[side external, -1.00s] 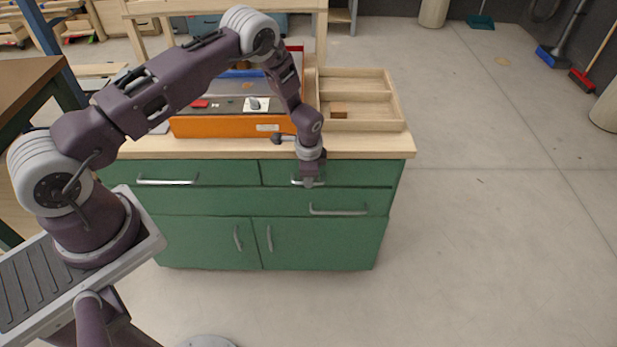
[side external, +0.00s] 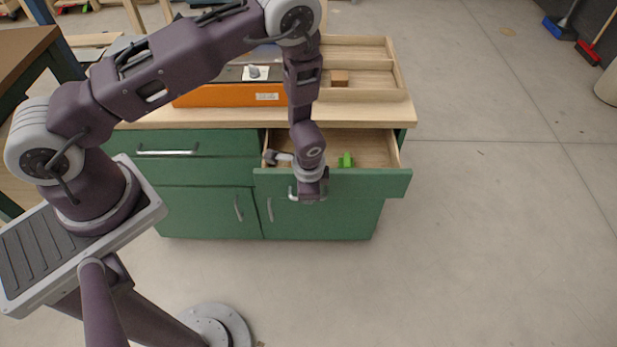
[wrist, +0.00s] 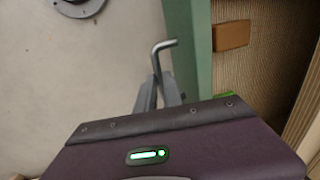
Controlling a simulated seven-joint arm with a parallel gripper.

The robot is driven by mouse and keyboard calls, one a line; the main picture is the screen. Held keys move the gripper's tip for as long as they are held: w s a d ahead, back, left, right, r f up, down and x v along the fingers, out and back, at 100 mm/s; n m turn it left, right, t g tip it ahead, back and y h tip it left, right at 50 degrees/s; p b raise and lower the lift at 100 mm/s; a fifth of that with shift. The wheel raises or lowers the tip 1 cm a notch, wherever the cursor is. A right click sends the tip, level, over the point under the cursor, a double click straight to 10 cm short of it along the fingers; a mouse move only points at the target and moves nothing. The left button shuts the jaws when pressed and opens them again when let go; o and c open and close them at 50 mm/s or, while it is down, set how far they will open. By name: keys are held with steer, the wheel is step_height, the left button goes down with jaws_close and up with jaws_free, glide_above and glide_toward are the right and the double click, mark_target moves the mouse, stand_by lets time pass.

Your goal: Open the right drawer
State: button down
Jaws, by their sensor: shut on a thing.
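The right drawer (side external: 375,183) of the green cabinet stands pulled out, with its wooden inside showing. My gripper (side external: 310,196) is at the drawer's front, shut on the metal bar handle (side external: 292,193). In the wrist view, the fingers (wrist: 160,92) close around the handle (wrist: 165,45), whose bent end sticks out past them. The drawer's green front (wrist: 202,50) runs beside the fingers. My gripper hides much of the handle in the side view.
A green object (side external: 345,160) lies in the drawer; a brown block (wrist: 231,36) shows in the wrist view. On the wooden top stand an orange case (side external: 230,96) and a wooden tray (side external: 375,80) with a brown block. The left drawer (side external: 165,143) is closed. Floor in front is clear.

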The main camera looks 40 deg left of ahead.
steer(key=shift+s+d, duration=0.55)
steer(key=shift+d, duration=0.1)
steer(key=c, duration=1.5)
jaws_free()
steer(key=r, duration=0.4)
steer(key=s+d+r, duration=0.1)
steer(key=r, duration=0.2)
steer(key=shift+w+r, duration=0.1)
